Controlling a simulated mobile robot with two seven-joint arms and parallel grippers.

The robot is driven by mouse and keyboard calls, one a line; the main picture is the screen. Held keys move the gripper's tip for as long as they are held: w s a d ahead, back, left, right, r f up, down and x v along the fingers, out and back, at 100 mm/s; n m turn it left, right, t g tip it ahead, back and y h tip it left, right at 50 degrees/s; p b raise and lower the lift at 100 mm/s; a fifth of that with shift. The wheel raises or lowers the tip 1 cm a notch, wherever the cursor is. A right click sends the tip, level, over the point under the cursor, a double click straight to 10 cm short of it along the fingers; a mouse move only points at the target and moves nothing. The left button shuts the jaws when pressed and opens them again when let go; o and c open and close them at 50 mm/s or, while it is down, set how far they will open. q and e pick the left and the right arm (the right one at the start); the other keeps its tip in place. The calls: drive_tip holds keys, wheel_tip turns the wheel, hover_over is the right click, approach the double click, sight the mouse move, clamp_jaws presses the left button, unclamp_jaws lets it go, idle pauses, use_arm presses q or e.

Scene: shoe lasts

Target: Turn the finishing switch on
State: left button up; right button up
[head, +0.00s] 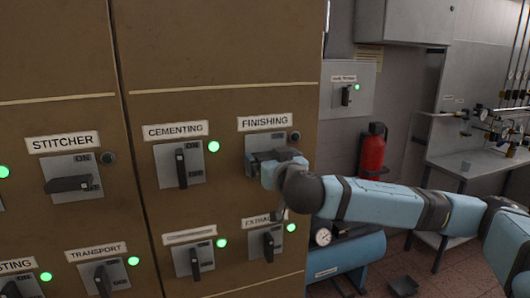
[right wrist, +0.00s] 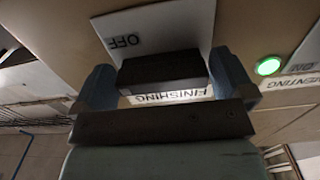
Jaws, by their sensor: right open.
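The finishing switch has a grey plate (head: 262,141) under the label FINISHING (head: 265,122) on the brown cabinet. Its lamp (head: 295,136) is dark. My right gripper (head: 270,160) is in front of the plate and hides most of the handle. In the right wrist view, the dark handle (right wrist: 163,70) lies lengthwise along the label's direction, between the two open fingers of my right gripper (right wrist: 164,82). I cannot tell whether a finger touches it. The plate's OFF mark (right wrist: 123,41) shows upside down. My left gripper is not in view.
The cementing switch (head: 181,165) has an upright handle and a green lamp (head: 214,147). The stitcher switch (head: 72,181) has a level handle and a dark lamp. The extractor switch (head: 266,244) sits just below my right gripper. A red extinguisher (head: 372,152) hangs behind my right arm.

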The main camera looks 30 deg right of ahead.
drive_tip(key=shift+w+d, duration=0.1)
drive_tip(key=shift+w, duration=0.1)
drive_tip(key=shift+s+r, duration=0.1)
drive_tip(key=c, duration=0.7)
